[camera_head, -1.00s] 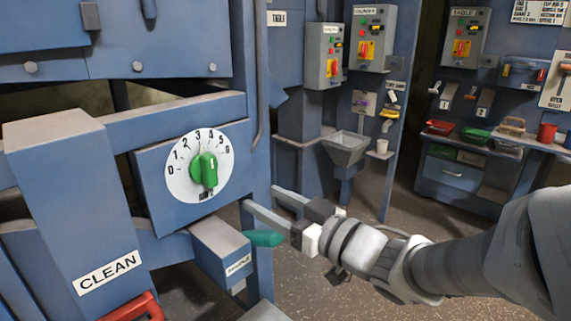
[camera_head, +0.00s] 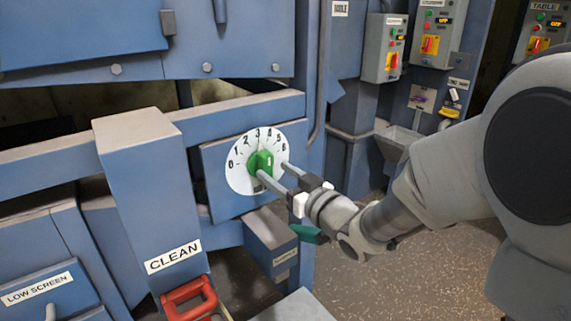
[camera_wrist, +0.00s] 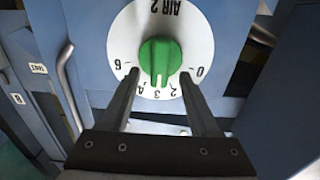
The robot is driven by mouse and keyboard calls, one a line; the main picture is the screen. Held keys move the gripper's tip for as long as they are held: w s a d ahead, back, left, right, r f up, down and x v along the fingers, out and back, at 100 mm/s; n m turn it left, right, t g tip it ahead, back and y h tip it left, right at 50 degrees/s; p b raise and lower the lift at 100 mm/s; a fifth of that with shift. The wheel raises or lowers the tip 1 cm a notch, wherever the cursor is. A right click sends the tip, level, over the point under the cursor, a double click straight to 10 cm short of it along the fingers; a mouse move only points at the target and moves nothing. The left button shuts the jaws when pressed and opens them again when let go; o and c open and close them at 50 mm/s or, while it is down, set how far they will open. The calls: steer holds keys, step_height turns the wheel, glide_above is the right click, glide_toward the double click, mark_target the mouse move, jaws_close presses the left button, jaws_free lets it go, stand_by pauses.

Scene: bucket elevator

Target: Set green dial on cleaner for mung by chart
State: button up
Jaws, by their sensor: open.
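The green dial (camera_head: 261,163) is a knob on a round white scale plate (camera_head: 237,176) marked 0 to 6, fixed to the blue cleaner panel (camera_head: 217,160). In the wrist view the green dial (camera_wrist: 160,58) shows upside down, with "AIR 2" on its plate. My gripper (camera_head: 273,173) is at the plate, fingers pointing at the knob and partly covering its lower right. In the wrist view my gripper (camera_wrist: 160,76) is open, one finger on each side of the knob, with visible gaps. No chart is readable here.
A SAMPLE box (camera_head: 270,240) with a green handle (camera_head: 309,234) sits below. Switch boxes (camera_head: 384,48) hang at the back right.

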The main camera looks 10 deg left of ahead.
mark_target(269, 167)
steer(key=shift+x, duration=1.6)
jaws_close()
